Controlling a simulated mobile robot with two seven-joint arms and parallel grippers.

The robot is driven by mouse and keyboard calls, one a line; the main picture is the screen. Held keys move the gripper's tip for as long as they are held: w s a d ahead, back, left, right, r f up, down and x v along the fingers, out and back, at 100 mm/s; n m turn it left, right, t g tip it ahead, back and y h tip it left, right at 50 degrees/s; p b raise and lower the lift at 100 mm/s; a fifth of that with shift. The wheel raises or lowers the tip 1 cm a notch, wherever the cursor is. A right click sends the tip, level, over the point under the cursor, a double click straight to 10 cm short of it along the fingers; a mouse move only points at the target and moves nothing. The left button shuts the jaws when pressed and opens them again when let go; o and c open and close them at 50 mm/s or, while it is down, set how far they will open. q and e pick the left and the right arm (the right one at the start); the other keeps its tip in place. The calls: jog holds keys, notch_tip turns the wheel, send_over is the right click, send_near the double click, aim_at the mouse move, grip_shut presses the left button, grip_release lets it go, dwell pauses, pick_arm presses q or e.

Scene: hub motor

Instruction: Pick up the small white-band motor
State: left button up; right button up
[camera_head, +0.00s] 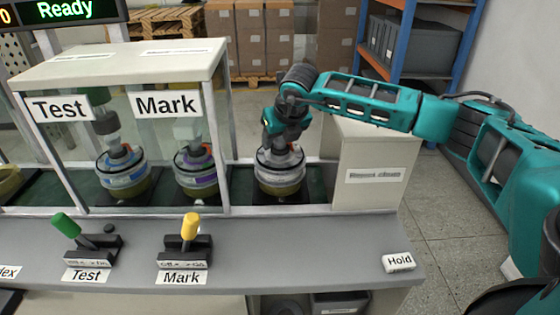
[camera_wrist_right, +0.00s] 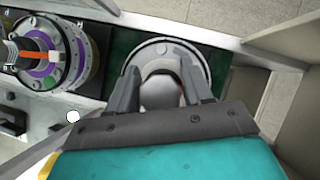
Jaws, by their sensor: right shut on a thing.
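The white-band motor (camera_head: 280,183), with a pale band over an olive-yellow base, stands upright on the dark green conveyor outside the glass booth, at its right. My right gripper (camera_head: 281,148) reaches down onto it from above and is shut on its upper part. In the right wrist view, the two dark fingers of the gripper (camera_wrist_right: 160,75) stand on either side of the motor's rounded grey centre, and the motor's pale round rim (camera_wrist_right: 201,62) shows around them. The motor still appears to rest on the conveyor. My left gripper is not in view.
A blue-band motor (camera_head: 124,176) and a purple-band motor (camera_head: 196,172) stand inside the glass booth under Test and Mark. A cream box wall (camera_head: 372,177) stands close right of the held motor. Green (camera_head: 66,226) and yellow (camera_head: 190,228) levers stand on the front ledge.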

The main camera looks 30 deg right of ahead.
grip_shut()
dwell(0.3)
jog(key=shift+w+r, duration=0.15)
jog(key=shift+r, duration=0.1)
jog(key=shift+r, duration=0.1)
